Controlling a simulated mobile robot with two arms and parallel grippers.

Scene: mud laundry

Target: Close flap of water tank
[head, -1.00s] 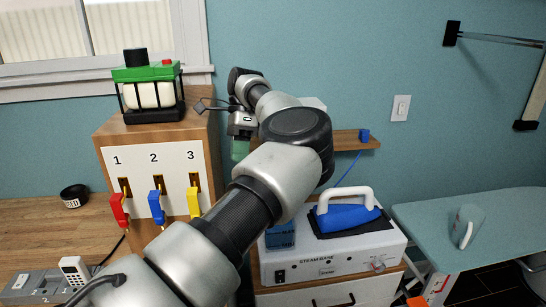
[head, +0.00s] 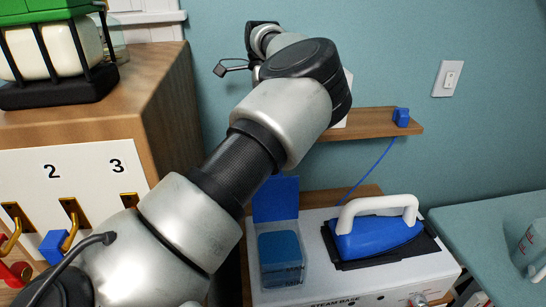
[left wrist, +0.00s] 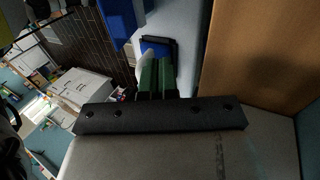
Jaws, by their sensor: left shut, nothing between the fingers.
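The water tank (head: 281,262) is a clear blue box on the left of the white steam base, in the head view. Its blue flap (head: 275,199) stands up at the tank's back edge, open. In the left wrist view my left gripper (left wrist: 154,70) shows two green fingers close together, shut and empty. A blue panel (left wrist: 120,12) shows at the top there; I cannot tell if it is the flap. My right gripper is not in view.
A blue iron (head: 377,235) with a white handle rests on the steam base (head: 345,292) right of the tank. A wooden shelf (head: 375,124) is on the wall behind. A wooden cabinet (head: 165,95) stands left. An ironing board (head: 490,230) is at the right.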

